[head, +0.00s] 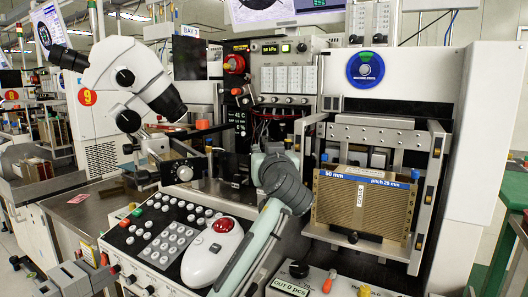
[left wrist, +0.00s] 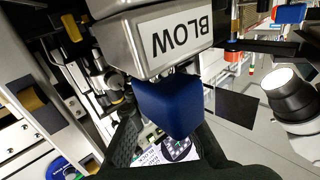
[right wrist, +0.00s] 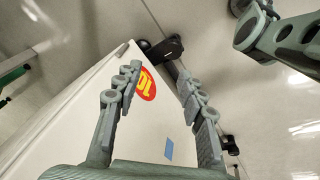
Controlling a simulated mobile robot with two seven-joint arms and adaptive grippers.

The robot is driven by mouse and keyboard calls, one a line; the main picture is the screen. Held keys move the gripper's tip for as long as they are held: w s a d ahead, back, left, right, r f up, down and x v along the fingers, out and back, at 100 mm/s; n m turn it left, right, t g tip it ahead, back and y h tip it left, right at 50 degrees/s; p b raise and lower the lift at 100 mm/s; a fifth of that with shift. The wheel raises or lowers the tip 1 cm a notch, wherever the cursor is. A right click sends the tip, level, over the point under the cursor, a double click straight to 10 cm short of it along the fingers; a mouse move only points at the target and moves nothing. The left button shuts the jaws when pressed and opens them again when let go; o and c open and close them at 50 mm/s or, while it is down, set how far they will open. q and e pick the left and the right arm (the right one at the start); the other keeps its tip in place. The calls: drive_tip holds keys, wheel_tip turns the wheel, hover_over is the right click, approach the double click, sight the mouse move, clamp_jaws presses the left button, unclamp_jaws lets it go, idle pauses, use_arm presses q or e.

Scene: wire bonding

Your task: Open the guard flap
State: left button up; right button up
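My left arm reaches up the middle of the head view; its gripper (head: 236,168) is dark and mostly hidden behind the wrist. In the left wrist view its dark fingers (left wrist: 168,140) stand apart. A blue block (left wrist: 168,104) and a grey box marked BLOW (left wrist: 160,40) lie close in front of that camera, and the block covers the fingertips. I see no contact with them. I cannot clearly make out the guard flap; a black plate (head: 174,171) stands left of the gripper.
A microscope (head: 128,80) stands at the left. A keypad console (head: 160,236) with a white mouse-like controller (head: 212,250) lies in front. A brown slotted magazine (head: 362,208) sits in the machine at the right. The white cabinet (right wrist: 100,118) is near my right gripper.

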use_arm(q)
clamp_jaws()
drive_tip(key=shift+s+a+f, duration=0.1)
drive_tip(key=shift+s+f, duration=0.1)
drive_tip(key=shift+s, duration=0.05)
drive_tip(key=b, duration=0.1)
drive_tip(key=s+b, duration=0.1)
drive_tip(key=b, duration=0.1)
drive_tip(key=shift+a+f+t, duration=0.2)
drive_tip(key=shift+a+t, duration=0.1)
drive_tip(key=shift+s+a+f+n+b, duration=0.2)
drive_tip(key=shift+s+a+n+b, duration=0.4)
drive_tip(key=shift+s+b, duration=0.35)
drive_tip(key=shift+s+a, duration=0.15)
drive_tip(key=shift+a, duration=0.1)
use_arm(e)
drive_tip(key=w+r+t, duration=0.1)
drive_tip(key=w+r, duration=0.3)
drive_tip(key=r, duration=0.9)
drive_tip(key=shift+a, duration=0.4)
use_arm(q)
drive_tip(key=shift+o, duration=1.3)
unclamp_jaws()
drive_tip(key=shift+r, duration=0.1)
